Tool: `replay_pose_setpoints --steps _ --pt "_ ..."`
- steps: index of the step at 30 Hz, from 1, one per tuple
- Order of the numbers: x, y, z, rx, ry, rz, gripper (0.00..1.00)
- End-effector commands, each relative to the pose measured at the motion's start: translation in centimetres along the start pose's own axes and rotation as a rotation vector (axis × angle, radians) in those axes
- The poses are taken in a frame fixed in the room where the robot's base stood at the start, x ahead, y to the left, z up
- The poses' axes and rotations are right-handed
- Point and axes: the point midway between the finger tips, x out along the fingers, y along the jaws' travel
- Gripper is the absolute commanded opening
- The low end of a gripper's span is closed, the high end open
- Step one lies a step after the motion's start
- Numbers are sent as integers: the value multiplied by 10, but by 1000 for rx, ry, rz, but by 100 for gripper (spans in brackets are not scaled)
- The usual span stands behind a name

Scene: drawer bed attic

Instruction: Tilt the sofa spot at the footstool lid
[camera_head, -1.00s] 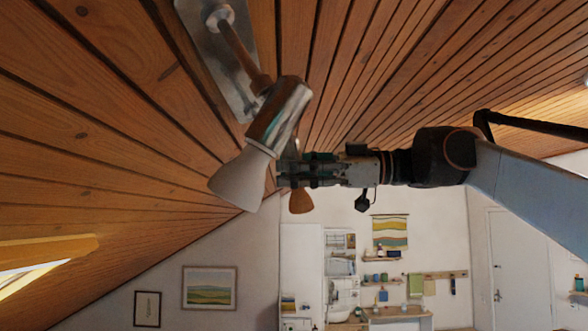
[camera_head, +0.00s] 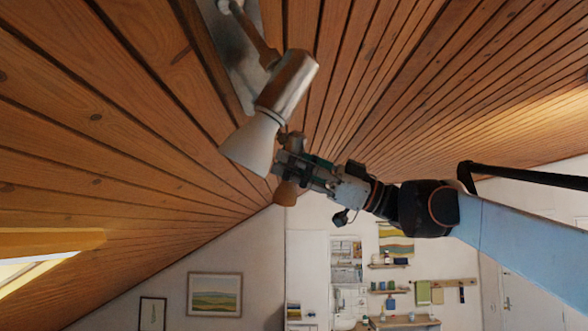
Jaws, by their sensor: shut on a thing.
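The sofa spot (camera_head: 288,85) is a ceiling lamp with a shiny metal barrel and a pale flared shade (camera_head: 250,145). It hangs from a metal plate (camera_head: 230,50) by a short brown arm, and its shade points down and to the left. My gripper (camera_head: 278,152) is at the right side of the shade, shut on its edge; the fingertips are partly hidden by the lamp. The footstool and its lid are not in view.
The sloped wooden ceiling (camera_head: 120,110) is close around the lamp. A skylight frame (camera_head: 45,242) is at the lower left. Shelves (camera_head: 390,265) and a framed picture (camera_head: 214,294) are far off below.

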Motion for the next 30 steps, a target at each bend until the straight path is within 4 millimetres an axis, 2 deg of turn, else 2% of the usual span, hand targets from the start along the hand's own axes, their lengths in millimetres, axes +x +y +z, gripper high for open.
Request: replay_pose_setpoints --steps 6,7,9,22,26,30 --pt "0 0 0 0 -1 0 0" --pt "0 0 0 0 -1 0 34" --pt "0 0 0 0 -2 0 49" --pt "-5 0 0 -1 -3 1 50" --pt "-23 1 0 -2 -4 2 50" --pt "-51 1 0 -1 -5 3 50"
